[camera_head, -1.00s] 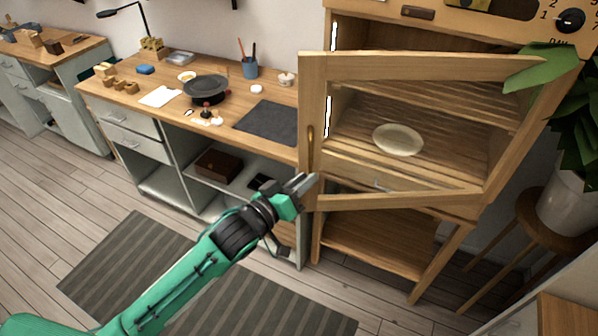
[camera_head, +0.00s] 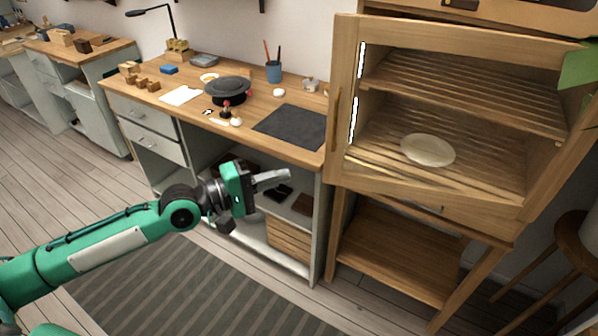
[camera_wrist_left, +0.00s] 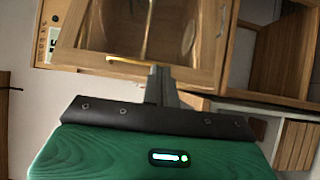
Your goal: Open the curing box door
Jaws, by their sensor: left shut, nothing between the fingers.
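The curing box (camera_head: 548,165) is a wooden cabinet at the right in the head view. Its glazed, wood-framed door (camera_head: 430,190) lies shut or nearly shut across the front; I cannot tell whether a narrow gap remains. The upright brass handle (camera_head: 336,118) is on the door's left stile, and it also shows in the left wrist view (camera_wrist_left: 130,62). My left gripper (camera_head: 286,176) is shut and empty, left of the door's lower left corner and apart from the handle. In the left wrist view its fingers (camera_wrist_left: 160,75) point towards the door frame. My right gripper is out of view.
A pale plate (camera_head: 427,150) lies on the slatted shelf behind the glass. A workbench (camera_head: 290,150) with tools, a dark mat (camera_head: 290,125) and a black turntable (camera_head: 228,90) stands left of the box. A stool (camera_head: 570,240) stands at the right. A striped rug (camera_head: 190,285) covers open floor.

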